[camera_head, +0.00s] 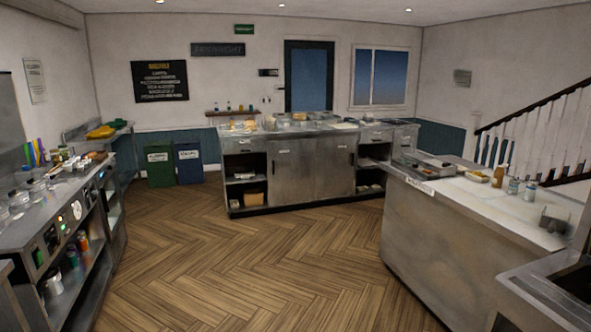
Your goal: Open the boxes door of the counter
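A metal counter (293,172) stands across the room, in the middle of the head view. Two closed metal doors fill its centre, a left door (293,173) and a right door (334,174), with dark handles. Open shelf bays flank them; the left bay holds a tan box (253,197). I cannot tell which door is the boxes door. A long counter (432,250) stands at the right, and a counter with open shelves (50,240) stands at the left. Neither of my grippers is in view.
The herringbone wood floor (240,265) is clear between me and the far counter. A green bin (159,168) and a blue bin (189,163) stand by the back wall. A dark sink (572,284) is at the lower right. Stairs rise at the far right.

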